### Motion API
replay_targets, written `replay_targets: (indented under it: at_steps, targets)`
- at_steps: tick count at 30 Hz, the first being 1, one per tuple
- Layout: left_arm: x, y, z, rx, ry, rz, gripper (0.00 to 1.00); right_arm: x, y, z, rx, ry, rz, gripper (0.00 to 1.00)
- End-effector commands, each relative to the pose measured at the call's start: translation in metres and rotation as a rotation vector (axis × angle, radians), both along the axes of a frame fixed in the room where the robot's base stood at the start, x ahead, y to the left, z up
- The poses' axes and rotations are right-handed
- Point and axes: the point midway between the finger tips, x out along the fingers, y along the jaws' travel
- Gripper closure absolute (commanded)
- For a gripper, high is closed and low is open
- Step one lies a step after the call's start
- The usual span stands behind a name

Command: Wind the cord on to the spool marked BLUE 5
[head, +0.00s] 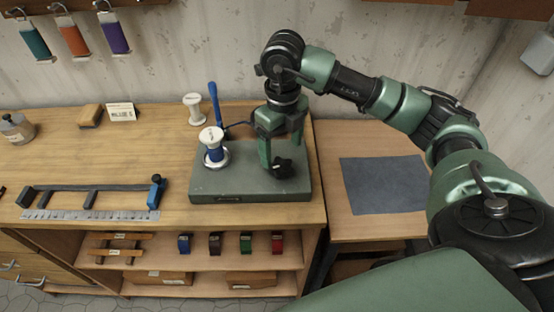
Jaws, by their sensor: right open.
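A spool with blue cord (214,154) and a white top stands upright on a round metal seat at the left of a grey-green winder base (214,187). I cannot read a mark on it. A blue lever (214,104) stands up behind it. My right gripper (280,158) points down over the right half of the base. It is open, and a black knob (282,166) shows at its fingertips. I cannot tell whether they touch. An empty white spool (193,108) stands on the bench behind the base. My left gripper is out of view.
A small card (121,112) and a tan block (91,116) stand at the back left of the bench. A bar with a blue end clamp (155,192) and a ruler (90,215) lie at front left. A dark mat (383,185) lies on the clear right-hand table.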

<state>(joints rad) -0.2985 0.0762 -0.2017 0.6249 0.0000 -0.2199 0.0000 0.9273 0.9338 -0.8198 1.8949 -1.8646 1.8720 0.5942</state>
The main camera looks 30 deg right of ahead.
Motion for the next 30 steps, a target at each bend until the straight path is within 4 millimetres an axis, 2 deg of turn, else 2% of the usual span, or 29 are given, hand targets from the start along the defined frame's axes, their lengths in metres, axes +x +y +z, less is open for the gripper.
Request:
replay_targets:
  at_steps: [1, 4, 9, 15, 20, 24, 27, 30]
  targets:
    - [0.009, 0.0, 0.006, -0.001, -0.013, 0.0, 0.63, -0.001, 0.0, -0.008, 0.0, 0.006, -0.001, 0.21]
    - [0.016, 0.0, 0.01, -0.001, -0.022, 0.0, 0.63, -0.002, 0.0, -0.024, -0.001, 0.005, 0.0, 0.21]
    - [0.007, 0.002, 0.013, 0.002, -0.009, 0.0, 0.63, -0.001, 0.0, -0.043, 0.0, 0.002, -0.001, 0.21]
    - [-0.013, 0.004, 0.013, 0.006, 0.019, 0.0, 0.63, -0.001, 0.001, -0.051, 0.0, 0.001, 0.0, 0.21]
    - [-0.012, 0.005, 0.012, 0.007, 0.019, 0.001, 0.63, -0.001, 0.001, -0.051, 0.0, 0.0, 0.0, 0.21]
    - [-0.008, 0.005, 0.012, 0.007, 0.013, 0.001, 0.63, 0.0, 0.001, -0.05, 0.0, 0.0, 0.0, 0.6]
    - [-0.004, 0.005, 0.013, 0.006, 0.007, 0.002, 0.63, 0.0, 0.001, -0.05, 0.0, 0.0, 0.0, 0.83]
    - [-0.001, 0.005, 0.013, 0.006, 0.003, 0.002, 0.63, 0.0, 0.001, -0.05, 0.0, 0.0, -0.002, 0.83]
